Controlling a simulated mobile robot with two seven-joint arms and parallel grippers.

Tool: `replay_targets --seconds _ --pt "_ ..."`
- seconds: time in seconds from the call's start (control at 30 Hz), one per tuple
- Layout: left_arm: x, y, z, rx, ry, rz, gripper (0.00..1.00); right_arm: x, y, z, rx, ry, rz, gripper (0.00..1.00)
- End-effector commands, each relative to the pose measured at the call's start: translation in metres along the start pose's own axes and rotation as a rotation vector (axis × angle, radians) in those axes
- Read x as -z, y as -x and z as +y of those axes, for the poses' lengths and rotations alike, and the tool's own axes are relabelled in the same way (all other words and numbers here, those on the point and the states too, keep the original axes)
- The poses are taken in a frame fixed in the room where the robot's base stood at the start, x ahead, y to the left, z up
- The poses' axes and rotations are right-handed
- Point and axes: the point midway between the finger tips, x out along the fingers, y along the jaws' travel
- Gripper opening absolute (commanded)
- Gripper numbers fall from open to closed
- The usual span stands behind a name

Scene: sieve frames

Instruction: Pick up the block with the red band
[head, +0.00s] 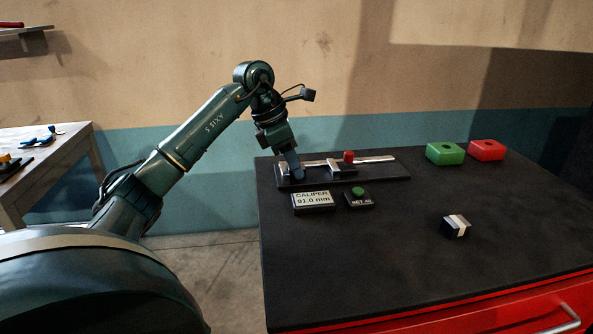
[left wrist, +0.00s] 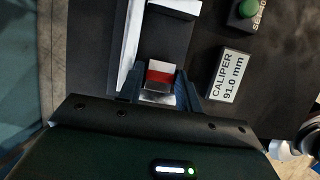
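The block with the red band (left wrist: 159,77) shows in the left wrist view, pale with a red stripe, at the caliper. It sits between the two fingers of my left gripper (left wrist: 161,84). Whether the fingers touch its sides is too small to tell. In the head view my left gripper (head: 294,172) points down at the left end of the caliper stand (head: 380,174), and the block is hidden there. My right gripper is not in view.
The display (head: 313,201) reads 91.0 mm, beside a box with a green button (head: 358,191). A black block with a white band (head: 456,226) lies on the right. Green (head: 445,153) and red (head: 487,150) boxes stand at the back. The dark tabletop's front is clear.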

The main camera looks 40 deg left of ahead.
Motion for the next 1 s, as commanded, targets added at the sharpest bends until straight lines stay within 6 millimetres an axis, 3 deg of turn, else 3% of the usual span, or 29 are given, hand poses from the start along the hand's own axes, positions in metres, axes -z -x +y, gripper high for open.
replay_targets --seconds 0.17,0.6,1.0 --pt "0.0 0.0 0.0 0.0 0.0 0.0 0.35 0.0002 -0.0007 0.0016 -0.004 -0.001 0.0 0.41" --pt "0.0001 0.0005 0.0001 0.0 0.0 0.0 0.0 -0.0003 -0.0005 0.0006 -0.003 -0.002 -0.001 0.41" --pt "-0.0038 0.0096 0.0005 -0.002 -0.001 -0.002 0.0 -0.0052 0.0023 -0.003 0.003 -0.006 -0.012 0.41"
